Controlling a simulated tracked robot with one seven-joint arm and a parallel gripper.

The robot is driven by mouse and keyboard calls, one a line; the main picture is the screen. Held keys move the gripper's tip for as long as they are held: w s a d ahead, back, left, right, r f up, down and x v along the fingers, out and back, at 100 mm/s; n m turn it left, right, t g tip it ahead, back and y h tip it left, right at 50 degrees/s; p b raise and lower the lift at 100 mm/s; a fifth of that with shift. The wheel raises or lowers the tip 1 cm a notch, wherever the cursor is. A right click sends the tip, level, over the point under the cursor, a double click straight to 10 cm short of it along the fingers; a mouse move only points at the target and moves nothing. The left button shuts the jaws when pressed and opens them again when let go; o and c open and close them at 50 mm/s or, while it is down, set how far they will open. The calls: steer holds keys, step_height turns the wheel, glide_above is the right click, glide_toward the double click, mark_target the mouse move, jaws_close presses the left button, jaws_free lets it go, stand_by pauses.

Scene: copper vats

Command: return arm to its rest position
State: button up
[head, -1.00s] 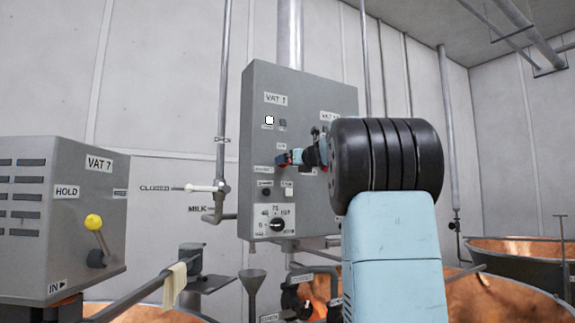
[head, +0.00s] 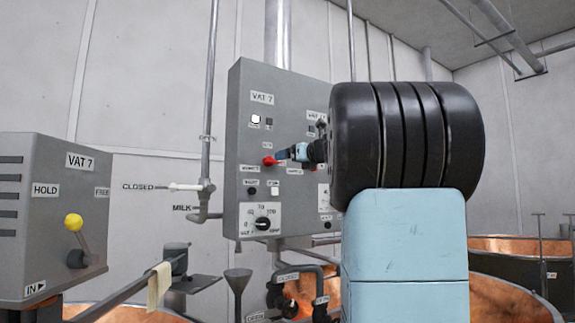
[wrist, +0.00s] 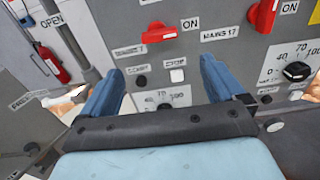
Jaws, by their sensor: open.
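My gripper (wrist: 160,88) is open in the wrist view, its two blue fingers spread wide with nothing between them. It faces the grey control panel (wrist: 215,48), whose red switch (wrist: 156,32) sits just beyond the gap between the fingers. A second red switch (wrist: 262,14) is up and to the right. In the head view my gripper (head: 278,157) is small and partly hidden behind my black arm joint, close in front of the grey VAT 7 panel (head: 246,130). The red switch (head: 268,160) shows beside the fingertips. Whether they touch is unclear.
A grey box with a yellow-knobbed lever (head: 73,222) stands at left. A milk pipe with a white handle (head: 185,187) runs down the wall. A cloth (head: 159,284) hangs on a bar. Copper vats (head: 500,296) stand at lower right. A fire extinguisher (wrist: 48,62) shows in the wrist view.

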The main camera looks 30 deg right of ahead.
steer(key=s+a+f+n+g+y, duration=0.1)
steer(key=s+a+f+n+g, duration=0.2)
steer(key=s+a+f+n, duration=0.5)
steer(key=s+a+f+n+g+y, duration=0.2)
steer(key=s+a+f+n+g, duration=0.2)
steer(key=a+f+n, duration=0.7)
steer(key=s+a+f+n+g+h, duration=0.1)
steer(key=s+a+f+n+g, duration=0.1)
steer(key=s+f+n, duration=0.6)
steer(key=s+a+f+n+g+h, duration=0.2)
steer(key=s+f+n, duration=0.6)
steer(key=s+f, duration=0.4)
steer(key=a+f+g, duration=0.1)
steer(key=a, duration=0.1)
steer(key=shift+s+a+f+n+h, duration=0.25)
steer(key=shift+s+a+n+h, duration=0.05)
steer(key=shift+s+a+n, duration=0.1)
steer(key=shift+c, duration=0.3)
